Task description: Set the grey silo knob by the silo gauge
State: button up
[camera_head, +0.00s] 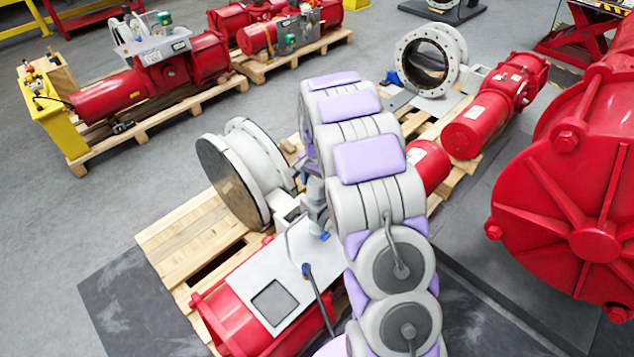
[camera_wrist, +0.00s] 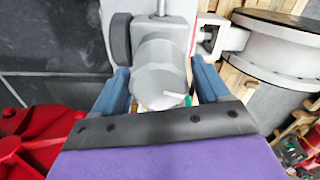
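In the wrist view a light grey round knob (camera_wrist: 158,78) stands between the two blue fingers of my gripper (camera_wrist: 160,82). A short white mark shows on the knob's near face. The fingers are apart, one on each side, with a narrow gap at the right; contact on the left cannot be told. A small green and yellow bit shows beside the right finger. In the head view my arm hides most of my gripper and the knob. No gauge reading can be made out in either view.
A red actuator (camera_head: 235,325) with a pale top plate (camera_head: 247,275) lies on a wooden pallet (camera_head: 165,240). A grey flanged valve (camera_head: 228,185) stands beside it and also shows in the wrist view (camera_wrist: 270,45). A large red housing (camera_head: 560,200) stands right. Grey floor (camera_head: 120,195) is clear at left.

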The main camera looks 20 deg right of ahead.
aim_at(317, 180)
jog(key=shift+o, duration=1.1)
notch_tip(317, 180, up, 17)
jog(key=shift+r+p, duration=0.15)
jog(key=shift+p, duration=0.25)
jog(key=s+a+f+n+b, duration=0.1)
jog(key=s+a+n+b, duration=0.1)
jog(key=s, duration=1.1)
jog(key=s+a+f+n+g+b, duration=0.1)
jog(key=s+a+n, duration=0.4)
jog(key=s, duration=0.9)
jog(key=s+a+f+n+b, duration=0.3)
jog(key=s+a+n+b, duration=0.1)
jog(key=s, duration=1)
jog(key=shift+a+g, duration=0.25)
jog(key=shift+g, duration=0.15)
jog(key=shift+f, duration=0.1)
